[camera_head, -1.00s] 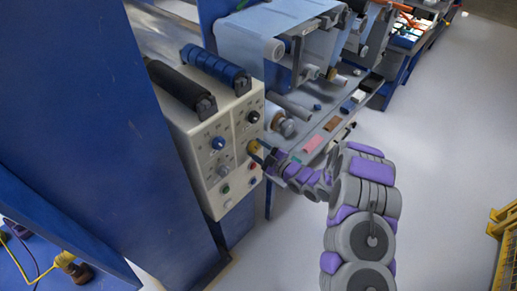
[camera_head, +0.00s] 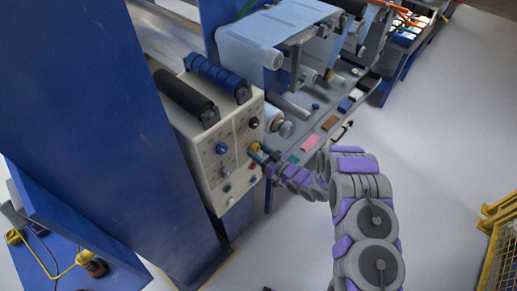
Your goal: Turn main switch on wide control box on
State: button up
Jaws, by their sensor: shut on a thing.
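The cream control box (camera_head: 209,184) stands left of centre with its front panel turned to the right. The panel carries a blue knob (camera_head: 221,149), a black knob (camera_head: 253,122) and small coloured buttons, including a red one (camera_head: 252,167). My gripper (camera_head: 257,151) reaches in from the right and is shut on a small knob-like switch at the panel's right side, below the black knob. The fingers hide most of that switch, so its turned position cannot be told.
Black (camera_head: 183,96) and blue (camera_head: 216,76) rollers lie on top of the box. A blue frame (camera_head: 90,130) fills the left. Film machinery (camera_head: 262,42) and a shelf of small items stand behind. Open floor lies right, with a yellow cage (camera_head: 497,240) at the edge.

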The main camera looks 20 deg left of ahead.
jog(key=shift+m+p, duration=0.65)
jog(key=shift+m, duration=0.75)
jog(key=o, duration=1.1)
jog(key=shift+c, duration=0.2)
jog(key=shift+d, duration=0.1)
jog(key=v, duration=1.7)
jog(key=shift+p, duration=0.35)
jog(key=shift+d+f, duration=0.1)
